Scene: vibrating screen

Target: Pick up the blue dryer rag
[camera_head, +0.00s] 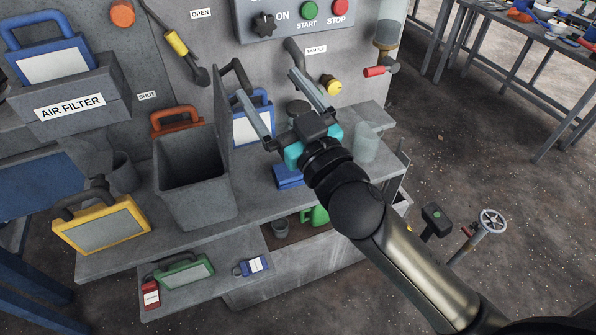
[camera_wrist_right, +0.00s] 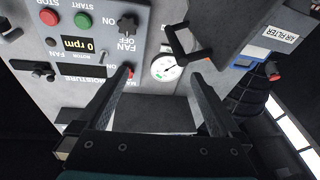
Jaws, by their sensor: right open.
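A small folded blue piece (camera_head: 288,177), which looks like the blue dryer rag, lies on the grey shelf below my right gripper. My wrist partly covers it in the head view. My right gripper (camera_head: 266,83) is open and empty, reaching toward the machine's front panel, above and beyond the blue piece. In the right wrist view the two fingers (camera_wrist_right: 161,75) are spread apart with nothing between them, and the rag cannot be made out there. My left gripper is out of view.
A blue-framed filter (camera_head: 254,125) stands behind my gripper. A clear cup (camera_head: 366,142) stands to the right. A lower ledge holds a green-framed filter (camera_head: 184,272).

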